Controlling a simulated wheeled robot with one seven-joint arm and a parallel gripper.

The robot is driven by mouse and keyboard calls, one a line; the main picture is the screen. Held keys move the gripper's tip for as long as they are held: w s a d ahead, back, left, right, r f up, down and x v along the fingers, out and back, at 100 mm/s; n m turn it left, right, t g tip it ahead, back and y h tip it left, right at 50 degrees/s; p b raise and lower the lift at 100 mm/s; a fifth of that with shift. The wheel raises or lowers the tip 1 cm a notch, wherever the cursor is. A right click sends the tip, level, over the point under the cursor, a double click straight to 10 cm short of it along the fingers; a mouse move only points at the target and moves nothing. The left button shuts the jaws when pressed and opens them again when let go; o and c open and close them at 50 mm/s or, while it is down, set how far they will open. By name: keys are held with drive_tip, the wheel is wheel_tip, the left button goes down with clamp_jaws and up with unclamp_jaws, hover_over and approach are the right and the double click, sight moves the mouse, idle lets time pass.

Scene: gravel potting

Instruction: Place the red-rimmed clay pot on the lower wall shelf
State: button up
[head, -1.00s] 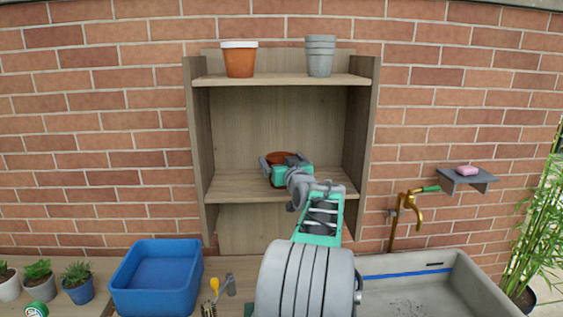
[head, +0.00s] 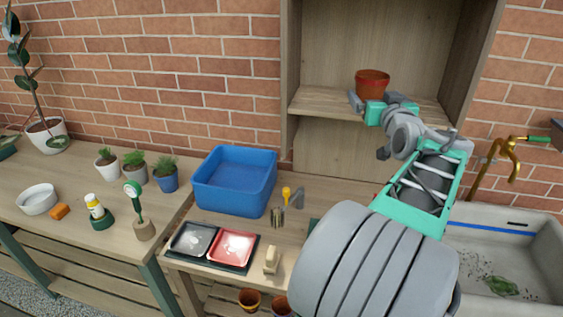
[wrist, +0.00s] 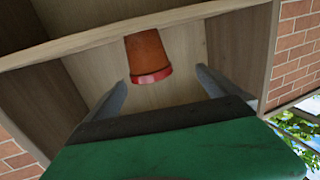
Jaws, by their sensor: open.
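The red-rimmed clay pot (head: 372,85) stands upright on the lower wall shelf (head: 312,103). Its base is partly hidden by my gripper in the head view. In the wrist view the pot (wrist: 147,52) appears inverted, with its red rim toward the bottom of the picture, against the shelf board (wrist: 88,40). My gripper (head: 370,96) is open in front of the pot. In the wrist view its two fingers (wrist: 161,77) are spread wide with clear gaps on both sides of the pot, and the pot is mostly beyond the fingertips.
The shelf unit's side panels (head: 470,75) flank the lower shelf. Below are a blue bin (head: 235,180), black and red trays (head: 231,247), a sink (head: 535,235) and a brass tap (head: 497,165). Small potted plants (head: 134,163) stand on the left bench.

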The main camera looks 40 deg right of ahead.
drive_tip(key=w+a+f+n+g+y, duration=0.1)
drive_tip(key=w+a+f+y, duration=0.2)
drive_tip(key=a, duration=0.6)
drive_tip(key=w+a+f+n+g+y, duration=0.1)
drive_tip(key=w+a+f+n+y, duration=0.15)
drive_tip(key=a+f, duration=0.45)
drive_tip(key=w+a+f+n+g+y, duration=0.1)
drive_tip(key=w+a+f+g+y, duration=0.2)
drive_tip(key=a, duration=0.7)
drive_tip(key=s+a+f+n+g, duration=0.1)
drive_tip(key=s+a+f+g, duration=0.1)
drive_tip(key=s+a+f, duration=0.2)
drive_tip(key=s+a+f+g+y, duration=0.1)
drive_tip(key=s+a+f, duration=0.4)
drive_tip(key=a, duration=0.5)
drive_tip(key=s+a+f+n+g, duration=0.1)
drive_tip(key=s+a+f+g, duration=0.2)
drive_tip(key=s+a, duration=0.3)
drive_tip(key=shift+a+f+n, duration=0.35)
drive_tip(key=shift+a+f, duration=0.4)
drive_tip(key=shift+a, duration=0.1)
